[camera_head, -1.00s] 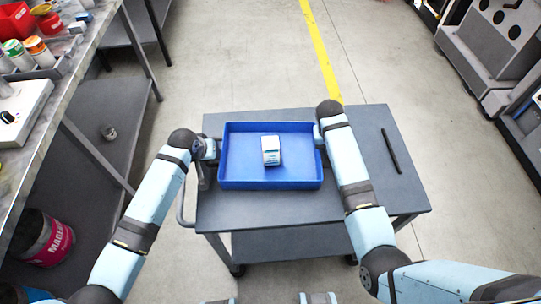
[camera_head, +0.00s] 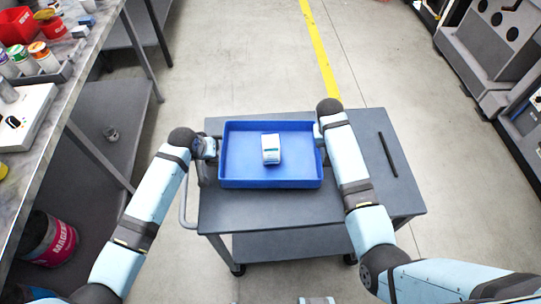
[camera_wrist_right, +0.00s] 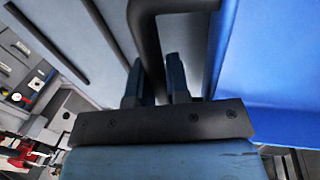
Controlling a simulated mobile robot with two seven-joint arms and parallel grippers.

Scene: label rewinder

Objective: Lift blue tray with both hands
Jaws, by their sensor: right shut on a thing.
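The blue tray (camera_head: 240,178) is level over the grey cart top, with a small white-and-blue box (camera_head: 271,152) inside it. Beside the cart, it keeps its place in my view, and it seems slightly above the cart; the gap itself is not visible. My right gripper (camera_wrist_right: 157,82) is shut on the dark handle (camera_wrist_right: 146,28) at the tray's right side; the tray's blue wall (camera_wrist_right: 280,60) shows beside it. My left gripper (camera_head: 208,152) is at the tray's left side; its fingers are too small and hidden to judge.
The grey cart (camera_head: 295,208) stands below, with a black bar (camera_head: 388,155) on its right part. A workbench (camera_head: 45,110) with bottles and red bins runs along the left. Grey machines (camera_head: 490,50) stand at the right. The floor beyond the cart is clear.

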